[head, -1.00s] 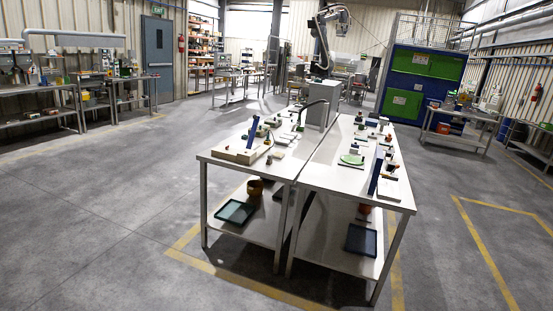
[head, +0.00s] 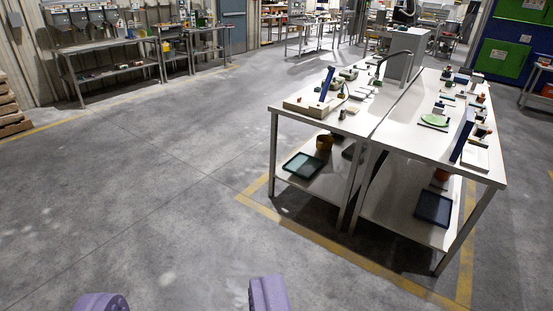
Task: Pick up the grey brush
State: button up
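I cannot make out a grey brush; the items on the tables are too small to tell apart. Two white-topped workbenches stand side by side at the right of the head view, the left table (head: 318,118) and the right table (head: 415,152). Both carry many small tools and parts. My gripper (head: 185,302) shows at the bottom edge as two purple fingers set wide apart, with only floor between them. It is open and empty, far from the tables.
A blue-green tray (head: 303,165) and an orange pot (head: 324,143) sit on the left table's lower shelf. A dark blue tray (head: 433,208) lies on the right one's. A long bench (head: 110,70) lines the back left wall. Grey floor in front and left is clear.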

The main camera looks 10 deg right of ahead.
aim_at(342, 115)
jog(key=i+l+z, duration=0.35)
jog(key=i, duration=0.6)
jog(key=i+z, duration=0.35)
jog(key=i, duration=0.6)
jog(key=i+u, duration=0.1)
jog(key=i, duration=0.95)
jog(key=i+l+u, duration=0.1)
jog(key=i, duration=0.95)
jog(key=i+l+u, duration=0.35)
jog(key=i, duration=0.25)
jog(key=i+l+u, duration=0.3)
jog(key=i, duration=0.25)
